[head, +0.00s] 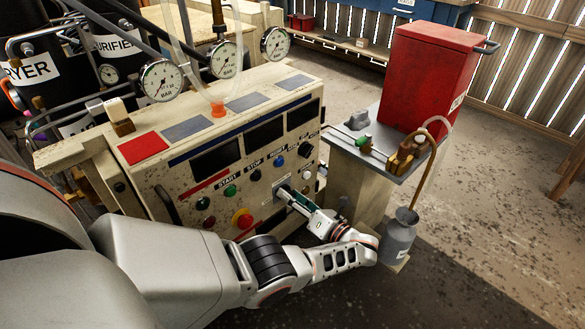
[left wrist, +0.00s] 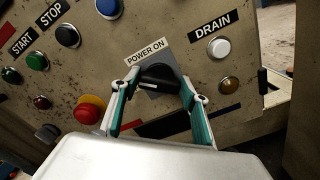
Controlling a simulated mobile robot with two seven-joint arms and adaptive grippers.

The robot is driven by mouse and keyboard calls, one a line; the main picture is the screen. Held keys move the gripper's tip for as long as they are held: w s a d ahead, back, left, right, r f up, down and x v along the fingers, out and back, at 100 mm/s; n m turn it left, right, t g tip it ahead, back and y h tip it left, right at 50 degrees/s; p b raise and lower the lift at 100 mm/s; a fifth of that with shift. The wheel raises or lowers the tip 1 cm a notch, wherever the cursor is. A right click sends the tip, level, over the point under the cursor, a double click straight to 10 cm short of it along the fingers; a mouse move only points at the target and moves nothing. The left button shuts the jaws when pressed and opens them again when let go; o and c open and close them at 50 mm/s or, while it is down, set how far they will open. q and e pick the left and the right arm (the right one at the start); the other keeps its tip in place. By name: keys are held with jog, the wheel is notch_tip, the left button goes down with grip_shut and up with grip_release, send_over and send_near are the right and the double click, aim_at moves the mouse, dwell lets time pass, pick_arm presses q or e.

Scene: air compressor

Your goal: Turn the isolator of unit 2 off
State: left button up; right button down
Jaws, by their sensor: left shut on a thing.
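A black rotary knob (left wrist: 158,76) sits on a grey plate labelled POWER ON on the front of the beige control panel (head: 150,180). It is the isolator-like switch here; no unit number is readable on it. My left gripper (head: 284,193) reaches the lower right of the panel face. In the left wrist view its two green-padded fingers (left wrist: 158,84) stand on either side of the knob and are shut on it. The knob is hidden by the fingers in the head view. My right gripper is not in view.
A red emergency button (left wrist: 89,110) is left of the fingers and a white DRAIN button (left wrist: 218,47) is right. A side table with a red box (head: 430,75) and a grey bottle (head: 398,237) are to the right.

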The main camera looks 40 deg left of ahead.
pick_arm(q)
jog(key=shift+s+n+b, duration=0.2)
jog(key=shift+n+b, duration=0.4)
jog(key=shift+n, duration=3.3)
jog(key=o, duration=1.1)
jog(key=d, duration=0.7)
jog(key=shift+s+d, duration=0.2)
jog(key=shift+s, duration=0.1)
